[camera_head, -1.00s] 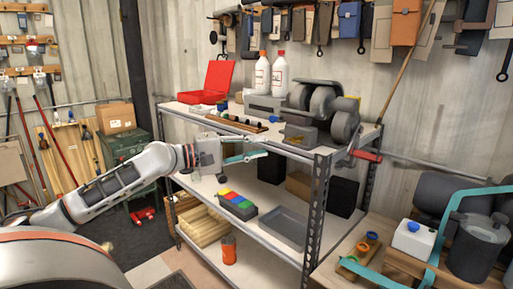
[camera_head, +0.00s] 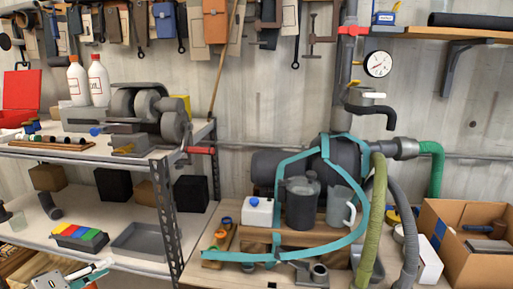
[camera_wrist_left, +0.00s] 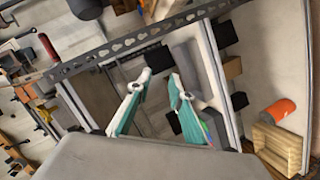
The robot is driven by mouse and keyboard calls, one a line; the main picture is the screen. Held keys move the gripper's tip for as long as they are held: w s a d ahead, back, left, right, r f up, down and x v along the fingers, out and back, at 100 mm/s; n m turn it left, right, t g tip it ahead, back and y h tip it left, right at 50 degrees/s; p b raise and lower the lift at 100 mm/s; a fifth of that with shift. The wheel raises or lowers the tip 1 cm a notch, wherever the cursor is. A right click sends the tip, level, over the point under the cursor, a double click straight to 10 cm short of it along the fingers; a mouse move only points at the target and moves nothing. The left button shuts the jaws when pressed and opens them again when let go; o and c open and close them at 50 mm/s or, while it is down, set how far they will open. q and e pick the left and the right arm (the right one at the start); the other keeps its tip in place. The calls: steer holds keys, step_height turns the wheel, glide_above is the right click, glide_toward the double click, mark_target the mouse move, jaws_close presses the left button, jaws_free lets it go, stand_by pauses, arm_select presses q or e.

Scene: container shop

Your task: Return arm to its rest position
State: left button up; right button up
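My left gripper (camera_head: 106,270) shows at the lower left edge of the head view, in front of the metal shelf rack (camera_head: 168,210). Its light fingers with teal pads are apart. In the left wrist view the two fingers (camera_wrist_left: 158,84) also stand apart with nothing between them, and the rack's perforated post crosses beyond them. Most of the left arm is out of the head view. My right gripper is in neither view.
The rack carries a bench grinder (camera_head: 140,110), white bottles (camera_head: 98,82) and a grey tray (camera_head: 138,238). An orange can (camera_wrist_left: 280,110) shows in the wrist view. At right stand a teal hose loop (camera_head: 363,205), a jug and a cardboard box (camera_head: 455,265).

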arm_select(q)
steer(key=s+d+f+m+g+y, duration=0.1)
steer(key=s+d+f+m, duration=0.2)
steer(key=s+d+f, duration=0.5)
steer(key=s+d+f+m+g, duration=0.1)
steer(key=s+d+f+m, duration=0.15)
steer(key=f, duration=0.85)
steer(key=s+d+f+m, duration=0.3)
steer(key=s+d, duration=0.1)
steer(key=d, duration=0.4)
steer(key=s+d+f+m+g, duration=0.1)
steer(key=s+d+f+m, duration=0.2)
steer(key=d, duration=0.5)
steer(key=shift+s+f+m, duration=0.2)
steer(key=shift+s+m, duration=0.35)
steer(key=shift+s, duration=0.3)
